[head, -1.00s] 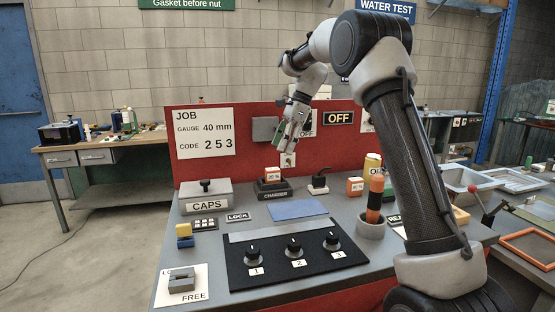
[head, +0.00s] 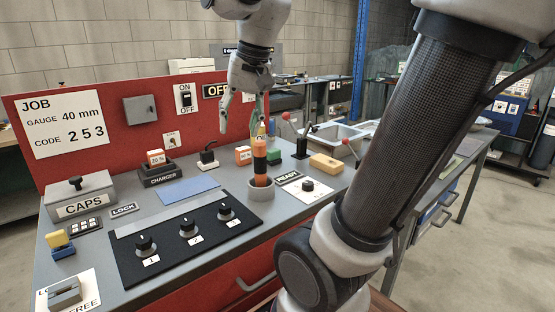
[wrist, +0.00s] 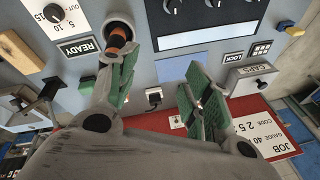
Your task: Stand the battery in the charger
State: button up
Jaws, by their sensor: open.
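The charger (head: 163,175) is a dark block labelled CHARGER near the red back panel. An orange and white battery (head: 156,157), its label seeming to read 20 %, stands in it. A second orange and white block (head: 243,155), with a percent label too small to read surely, stands on the bench to the right, beyond a black plug. My gripper (head: 245,112) is open and empty, fingers pointing down, above the bench near this second block and the orange-black cylinder. In the wrist view the open green-padded fingers (wrist: 165,65) hold nothing. The charger is not clear there.
An orange-black cylinder (head: 260,160) stands upright in a grey ring close to my gripper. The black plug (head: 208,156) stands between charger and second block. A knob panel (head: 190,238) lies in front. A blue mat (head: 188,191) is flat and bare.

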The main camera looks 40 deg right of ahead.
jog(key=s+d+f+n+t+h, duration=0.1)
jog(key=s+f+n, duration=0.4)
jog(key=s, duration=0.5)
jog(key=shift+s+d+f, duration=0.25)
jog(key=shift+d+f, duration=0.45)
jog(key=shift+f, duration=0.1)
